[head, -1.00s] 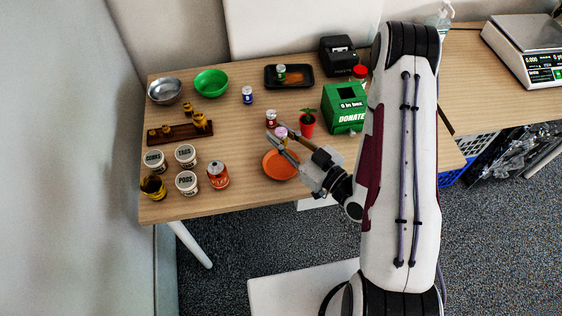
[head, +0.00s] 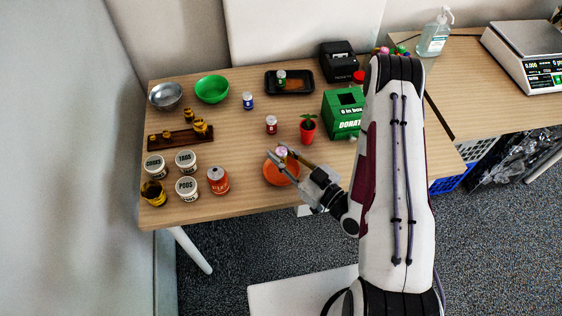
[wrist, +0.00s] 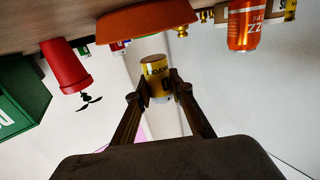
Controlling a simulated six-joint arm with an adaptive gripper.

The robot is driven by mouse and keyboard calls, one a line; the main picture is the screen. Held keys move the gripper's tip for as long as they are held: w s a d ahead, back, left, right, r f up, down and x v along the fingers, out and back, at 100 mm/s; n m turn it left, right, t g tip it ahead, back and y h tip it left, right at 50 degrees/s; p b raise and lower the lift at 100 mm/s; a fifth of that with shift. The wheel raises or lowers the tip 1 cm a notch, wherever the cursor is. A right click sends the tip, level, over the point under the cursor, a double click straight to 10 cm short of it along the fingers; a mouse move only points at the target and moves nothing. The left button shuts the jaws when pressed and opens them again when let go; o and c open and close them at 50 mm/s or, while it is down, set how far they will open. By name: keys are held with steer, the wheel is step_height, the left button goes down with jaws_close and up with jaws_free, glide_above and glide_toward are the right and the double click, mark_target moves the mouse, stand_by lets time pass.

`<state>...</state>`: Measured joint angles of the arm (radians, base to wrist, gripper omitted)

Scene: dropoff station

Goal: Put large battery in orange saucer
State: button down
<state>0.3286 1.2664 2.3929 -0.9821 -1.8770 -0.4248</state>
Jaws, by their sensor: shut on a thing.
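My gripper (head: 280,155) is shut on a yellow cylinder with dark lettering, which I take to be the large battery (wrist: 154,70). In the wrist view, the fingertips (wrist: 155,88) press its sides, and its far end shows apart from the saucer. The orange saucer (head: 277,178) lies at the table's front, and it also shows in the wrist view (wrist: 150,20). In the head view the held cylinder appears at the saucer's back rim; its height above the saucer is hard to tell. My gripper partly covers the saucer's right side. I see nothing lying in the saucer.
An orange can (head: 218,181) stands left of the saucer. A red-labelled bottle (head: 271,125) and a red plant pot (head: 307,132) stand behind it. A green donation box (head: 343,112) is at the right. Several white tubs (head: 186,189) stand at the left.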

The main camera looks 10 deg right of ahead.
steer(key=shift+f, duration=0.15)
steer(key=shift+f, duration=1.95)
steer(key=c, duration=1.8)
jaws_free()
steer(key=shift+f, duration=0.1)
steer(key=shift+v, duration=6)
steer(key=shift+w, duration=0.1)
